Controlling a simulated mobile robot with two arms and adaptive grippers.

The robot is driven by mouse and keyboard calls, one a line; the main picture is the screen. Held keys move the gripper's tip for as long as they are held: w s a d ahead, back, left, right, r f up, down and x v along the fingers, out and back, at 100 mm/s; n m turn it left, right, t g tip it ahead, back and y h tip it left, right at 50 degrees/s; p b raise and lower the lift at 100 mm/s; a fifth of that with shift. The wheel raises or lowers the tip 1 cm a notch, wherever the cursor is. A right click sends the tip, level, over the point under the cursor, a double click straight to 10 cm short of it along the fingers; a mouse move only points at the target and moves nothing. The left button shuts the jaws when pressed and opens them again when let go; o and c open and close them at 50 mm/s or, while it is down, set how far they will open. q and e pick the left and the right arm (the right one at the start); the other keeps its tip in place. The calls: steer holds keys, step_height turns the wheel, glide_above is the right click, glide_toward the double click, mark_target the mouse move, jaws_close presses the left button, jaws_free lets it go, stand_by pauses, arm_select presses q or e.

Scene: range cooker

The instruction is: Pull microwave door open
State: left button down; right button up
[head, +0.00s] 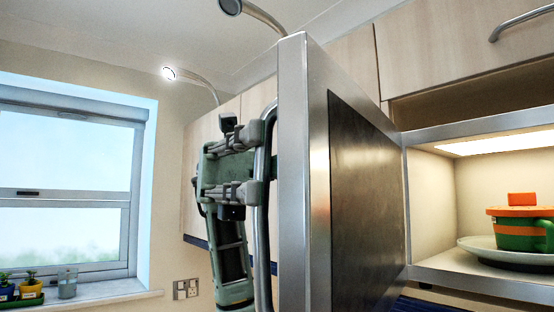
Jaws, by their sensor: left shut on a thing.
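The microwave door (360,185) stands wide open, swung out toward me, with its inner face and dark panel turned to the right. Its curved metal handle (264,225) runs vertically along the outer side. My left gripper (262,165) is on the left of the door, shut on that handle. The lit microwave cavity (428,190) shows at the right. Inside it, a green and orange pot with an orange lid (515,232) sits on a pale plate (480,245). The door hides part of the cavity's left side. My right gripper is not in view.
Wooden wall cabinets (345,58) hang above and behind the door. A window (65,190) with small potted plants (30,288) on its sill is at the left. Curved lamps (195,78) stick out near the ceiling. Open space lies between window and door.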

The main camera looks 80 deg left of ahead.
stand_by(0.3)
arm_select(q)
steer(key=c, duration=2)
jaws_free()
steer(key=v, duration=1.2)
